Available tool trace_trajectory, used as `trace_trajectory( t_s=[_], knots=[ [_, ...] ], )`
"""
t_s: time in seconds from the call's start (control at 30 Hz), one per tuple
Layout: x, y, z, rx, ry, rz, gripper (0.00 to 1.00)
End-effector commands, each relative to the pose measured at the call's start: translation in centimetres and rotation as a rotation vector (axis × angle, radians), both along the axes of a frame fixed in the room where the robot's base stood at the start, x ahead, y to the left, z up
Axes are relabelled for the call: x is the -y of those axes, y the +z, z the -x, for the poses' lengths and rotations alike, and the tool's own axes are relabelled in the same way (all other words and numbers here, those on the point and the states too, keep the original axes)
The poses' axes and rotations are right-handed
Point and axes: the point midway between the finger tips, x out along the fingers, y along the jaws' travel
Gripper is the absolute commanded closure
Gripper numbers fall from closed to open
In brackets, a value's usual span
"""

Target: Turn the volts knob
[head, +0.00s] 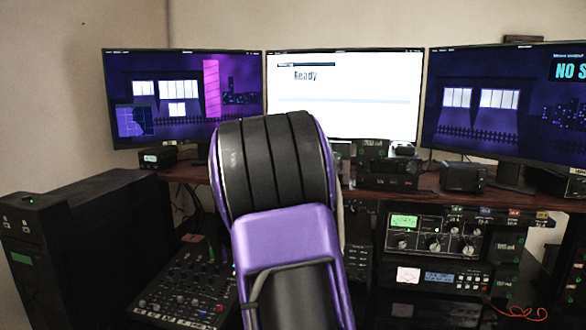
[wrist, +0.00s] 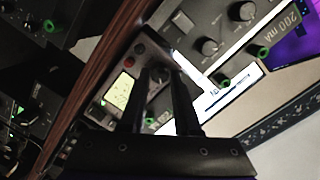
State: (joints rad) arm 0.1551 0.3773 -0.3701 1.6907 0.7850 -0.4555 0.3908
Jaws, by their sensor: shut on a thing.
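In the wrist view, my gripper (wrist: 159,80) has its two dark fingers around a small dark knob (wrist: 160,73). It is shut on this knob, on a small panel with a lit yellow-green screen (wrist: 122,90). No readable label shows at the knob, so I cannot tell whether it is the volts knob. The fingers hide part of the knob and the panel. In the head view, my purple and black arm blocks the sight of the gripper and the knob.
Three monitors (head: 343,95) stand along the desk (head: 430,184). A rack unit with knobs and a lit green meter (head: 404,222) is below, at right. A mixer (head: 185,290) lies at lower left. Other knobs (wrist: 210,46) sit close beside the gripper.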

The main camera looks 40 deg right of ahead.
Motion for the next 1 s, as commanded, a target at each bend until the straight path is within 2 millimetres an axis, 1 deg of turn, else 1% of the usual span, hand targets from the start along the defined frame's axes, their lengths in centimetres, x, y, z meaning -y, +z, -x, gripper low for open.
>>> trace_trajectory(
  t_s=[0.27, 0.3, 0.33, 0.37, 0.63, 0.73, 0.87, 1.0],
  knots=[
    [0.0, -0.1, 0.0, -0.002, 0.0, -0.002, 1.0],
    [0.0, -0.1, 0.0, -0.003, 0.001, -0.001, 0.64],
    [0.0, -0.1, 0.0, -0.003, 0.001, -0.001, 0.59],
    [0.0, -0.1, 0.0, -0.002, 0.001, -0.001, 0.57],
    [-0.1, 0.0, 0.0, -0.001, 0.001, 0.0, 0.57],
    [-0.4, 0.1, 0.3, 0.0, 0.001, 0.0, 0.57],
    [-1.7, 0.3, 1.5, 0.002, 0.001, -0.001, 0.57],
    [-4.1, 0.7, 3.5, 0.002, 0.003, -0.003, 0.57]
  ],
)
